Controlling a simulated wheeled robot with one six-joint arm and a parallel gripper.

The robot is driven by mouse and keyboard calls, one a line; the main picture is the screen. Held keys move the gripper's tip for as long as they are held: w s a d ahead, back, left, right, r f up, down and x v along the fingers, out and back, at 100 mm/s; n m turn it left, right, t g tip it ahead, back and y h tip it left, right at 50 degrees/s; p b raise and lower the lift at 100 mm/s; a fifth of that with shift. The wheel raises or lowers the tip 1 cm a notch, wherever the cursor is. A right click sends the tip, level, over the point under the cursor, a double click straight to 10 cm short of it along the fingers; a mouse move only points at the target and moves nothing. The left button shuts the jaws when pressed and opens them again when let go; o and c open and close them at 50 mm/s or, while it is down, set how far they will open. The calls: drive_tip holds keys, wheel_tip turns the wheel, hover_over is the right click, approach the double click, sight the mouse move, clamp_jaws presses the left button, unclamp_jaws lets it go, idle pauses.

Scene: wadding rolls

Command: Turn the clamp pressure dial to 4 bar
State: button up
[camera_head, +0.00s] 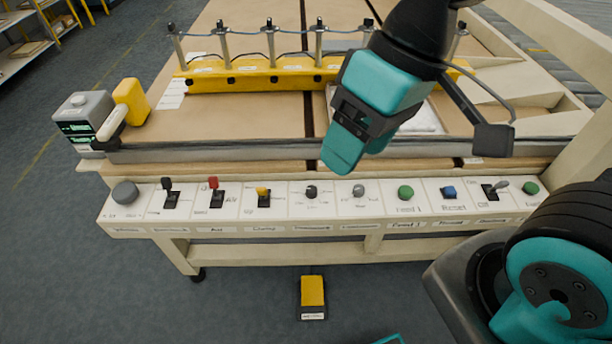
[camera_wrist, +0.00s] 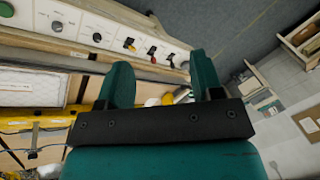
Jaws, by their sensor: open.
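A white control panel (camera_head: 335,205) runs along the front edge of the bench. Near its middle are two small rotary knobs, a dark one (camera_head: 311,191) and a grey one (camera_head: 358,190). A larger grey round knob (camera_head: 125,192) sits at the panel's left end. The captions are too small to tell surely which is the clamp pressure dial, and no pointer setting can be read. My gripper (camera_head: 361,156) is open and empty, above the bench edge behind the grey knob, apart from the panel. In the wrist view its teal fingers (camera_wrist: 160,85) are spread, with the panel beyond.
Black, red and yellow switches (camera_head: 216,193) stand left of the knobs. Green (camera_head: 405,193) and blue (camera_head: 448,192) buttons stand right. A yellow clamp bar (camera_head: 215,82) with upright posts lies behind. A grey display box (camera_head: 85,118) is at the left. A yellow pedal (camera_head: 312,291) is on the floor.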

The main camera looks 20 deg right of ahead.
drive_tip(key=w+d+f+m+h+b, duration=0.2)
drive_tip(key=w+f+m+b, duration=0.8)
drive_tip(key=w+f+m, duration=0.3)
drive_tip(key=m+h+b, duration=0.2)
drive_tip(key=m+b, duration=0.5)
drive_tip(key=m, duration=0.7)
approach(312, 189)
wheel_tip(312, 189, down, 9)
drive_tip(key=shift+f+b, duration=0.2)
drive_tip(key=shift+b, duration=0.55)
drive_tip(key=c, duration=0.9)
